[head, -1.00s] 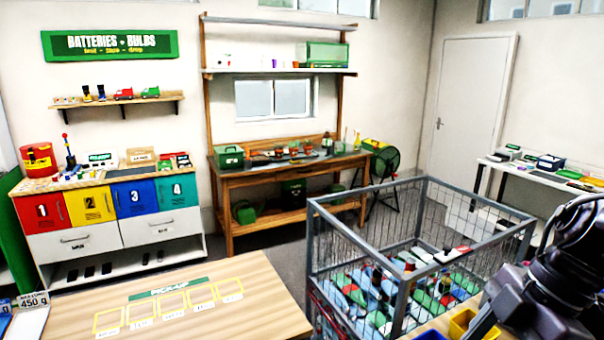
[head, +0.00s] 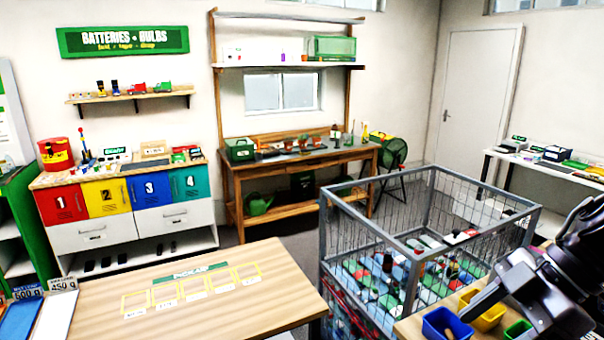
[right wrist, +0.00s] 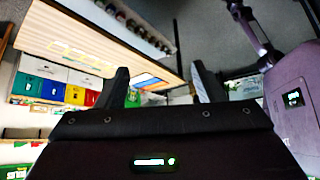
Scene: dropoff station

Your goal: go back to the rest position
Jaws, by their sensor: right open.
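My right gripper (right wrist: 163,84) is open in the right wrist view, its two dark fingers apart with nothing between them. In the head view my right arm is at the lower right, in front of a wooden table with small bins. My left gripper is in neither view.
A wire cage (head: 322,240) of mixed items stands right of centre. A blue bin (head: 436,322) and a yellow bin (head: 490,318) lie close to my right arm. A wooden table (head: 230,315) with marked squares is at the front left. Cabinets (head: 88,238) and a workbench (head: 295,166) line the back wall.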

